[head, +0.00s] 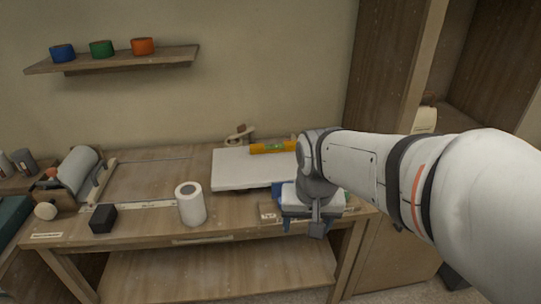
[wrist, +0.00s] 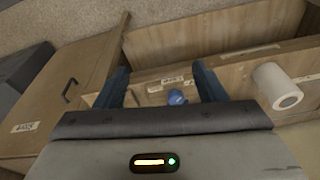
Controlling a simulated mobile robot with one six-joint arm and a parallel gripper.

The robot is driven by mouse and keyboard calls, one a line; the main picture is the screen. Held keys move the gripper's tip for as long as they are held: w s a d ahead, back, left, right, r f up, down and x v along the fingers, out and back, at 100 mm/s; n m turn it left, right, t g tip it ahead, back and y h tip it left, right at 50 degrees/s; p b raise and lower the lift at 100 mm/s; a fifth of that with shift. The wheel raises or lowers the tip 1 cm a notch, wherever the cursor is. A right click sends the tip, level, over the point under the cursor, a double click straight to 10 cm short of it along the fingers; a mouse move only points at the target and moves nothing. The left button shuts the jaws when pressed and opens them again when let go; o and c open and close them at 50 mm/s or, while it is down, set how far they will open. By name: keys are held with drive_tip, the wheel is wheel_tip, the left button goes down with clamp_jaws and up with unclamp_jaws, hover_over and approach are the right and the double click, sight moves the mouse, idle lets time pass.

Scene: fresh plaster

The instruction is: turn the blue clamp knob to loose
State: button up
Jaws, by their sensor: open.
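The blue clamp knob (wrist: 176,97) shows in the wrist view as a small round blue shape, between my two fingers and close to the edge of my gripper's body. Small pale labels (wrist: 172,82) lie beside it on the wood; their words and the knob's setting are too small to read. My gripper (wrist: 163,76) is open, with nothing between its fingers. In the head view my gripper (head: 304,226) hangs pointing down over the front right of the workbench (head: 150,218). There the arm hides the knob's area, and I cannot pick the knob out.
A white roll (head: 191,206) and a black block (head: 103,219) stand on the bench to the left. A pale board (head: 232,170) with a yellow level (head: 272,147) lies behind my gripper. A shelf (head: 120,62) holds blue, green and orange rolls. A tall cabinet stands at right.

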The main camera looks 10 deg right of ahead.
drive_tip(key=w+f+m+p, duration=0.1)
drive_tip(key=w+f+m, duration=0.1)
drive_tip(key=w, duration=0.5)
drive_tip(key=w+f+m+g+p, duration=0.1)
drive_tip(key=w+f+m, duration=0.1)
drive_tip(key=w, duration=0.6)
drive_tip(key=w+f+m+g+p, duration=0.1)
drive_tip(key=w+f+m, duration=0.1)
drive_tip(key=w, duration=0.5)
drive_tip(key=shift+w+f+m+p, duration=0.15)
drive_tip(key=shift+w+m+p, duration=0.25)
drive_tip(key=shift+m, duration=0.2)
drive_tip(key=shift+f+p, duration=0.5)
drive_tip(key=shift+f, duration=3.4)
